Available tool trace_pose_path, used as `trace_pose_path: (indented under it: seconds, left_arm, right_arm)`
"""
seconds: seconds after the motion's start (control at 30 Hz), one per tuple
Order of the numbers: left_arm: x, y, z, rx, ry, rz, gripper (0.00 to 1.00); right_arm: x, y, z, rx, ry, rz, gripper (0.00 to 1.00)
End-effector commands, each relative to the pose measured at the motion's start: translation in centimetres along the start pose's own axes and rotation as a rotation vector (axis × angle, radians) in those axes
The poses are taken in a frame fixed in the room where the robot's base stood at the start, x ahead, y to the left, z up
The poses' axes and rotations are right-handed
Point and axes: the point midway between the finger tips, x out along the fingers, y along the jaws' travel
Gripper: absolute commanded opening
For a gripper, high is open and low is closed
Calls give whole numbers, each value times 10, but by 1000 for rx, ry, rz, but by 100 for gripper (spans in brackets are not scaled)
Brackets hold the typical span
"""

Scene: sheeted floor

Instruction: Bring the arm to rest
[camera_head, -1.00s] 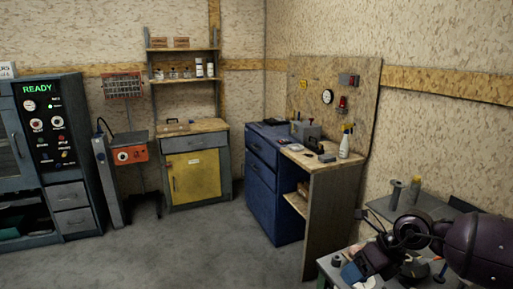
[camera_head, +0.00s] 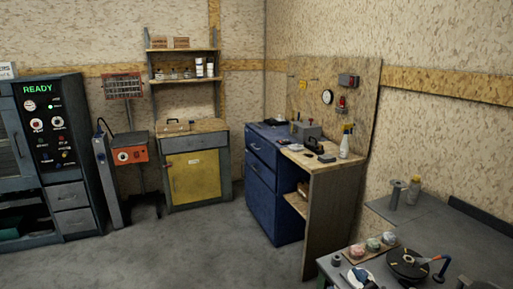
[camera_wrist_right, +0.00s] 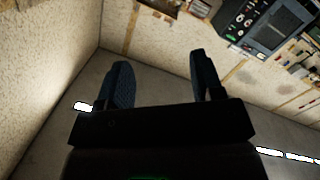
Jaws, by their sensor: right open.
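My right gripper (camera_wrist_right: 160,85) shows in the right wrist view with its two dark blue fingers spread apart and nothing between them. It points up toward the pale walls and the ceiling area, and the room looks tilted behind it. My right arm is not in the head view now. My left gripper is in neither view.
A grey bench (camera_head: 435,220) at the lower right carries a round black disc (camera_head: 408,263), several small bowls (camera_head: 373,244) and a spool (camera_head: 396,195). A blue cabinet (camera_head: 262,190), a yellow-doored cabinet (camera_head: 195,177) and a READY panel machine (camera_head: 48,130) stand further back. The middle floor is clear.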

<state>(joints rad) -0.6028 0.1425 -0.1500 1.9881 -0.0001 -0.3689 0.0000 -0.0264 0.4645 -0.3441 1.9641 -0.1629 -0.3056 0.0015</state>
Motion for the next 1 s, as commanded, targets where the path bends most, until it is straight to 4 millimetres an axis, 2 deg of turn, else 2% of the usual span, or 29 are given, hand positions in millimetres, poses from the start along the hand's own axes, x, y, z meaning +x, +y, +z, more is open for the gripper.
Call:
trace_pose_path:
  seconds: [0.03,0.1,0.3,0.43,0.6,0.77,1.0]
  left_arm:
    - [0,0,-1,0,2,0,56]
    - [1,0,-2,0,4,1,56]
    - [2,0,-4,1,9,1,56]
    - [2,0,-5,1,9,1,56]
    - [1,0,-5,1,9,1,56]
    - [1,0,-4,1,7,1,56]
    - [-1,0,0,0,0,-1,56]
  right_arm:
    - [-15,-10,20,86,-64,6,61]
    - [-34,-20,44,192,-141,17,61]
    - [-101,-52,104,427,-316,75,61]
    - [-147,-73,134,507,-421,118,61]
    - [-189,-100,156,563,-514,133,61]
    - [-206,-108,163,570,-548,130,61]
    - [-206,-108,163,569,-550,129,61]
